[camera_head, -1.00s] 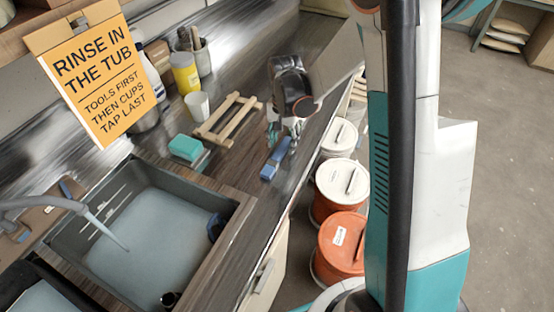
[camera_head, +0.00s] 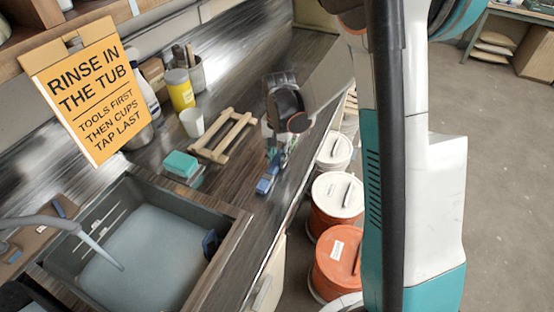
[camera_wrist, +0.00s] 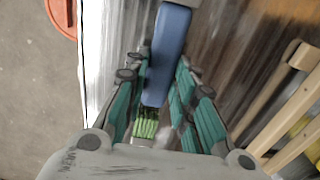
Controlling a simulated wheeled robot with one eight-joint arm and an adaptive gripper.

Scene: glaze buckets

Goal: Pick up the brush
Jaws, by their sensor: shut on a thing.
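The brush (camera_head: 265,186) has a blue body and lies by the front edge of the dark wood counter (camera_head: 240,235), right of the tub. In the wrist view the blue body (camera_wrist: 167,55) runs lengthwise between the green-padded fingers, with a light green patch like bristles at its near end. My gripper (camera_head: 277,158) points down at the brush and is shut on it; it also shows in the wrist view (camera_wrist: 158,100). Whether the brush touches the counter is unclear. The fingers hide part of it.
A grey tub (camera_head: 225,225) with water and a tap (camera_head: 95,245) is at left. A green sponge (camera_head: 180,164), a wooden rack (camera_head: 222,138), a white cup (camera_head: 192,122) and a yellow jar (camera_head: 179,90) stand behind. Lidded buckets (camera_head: 337,195) stand on the floor beyond the counter edge.

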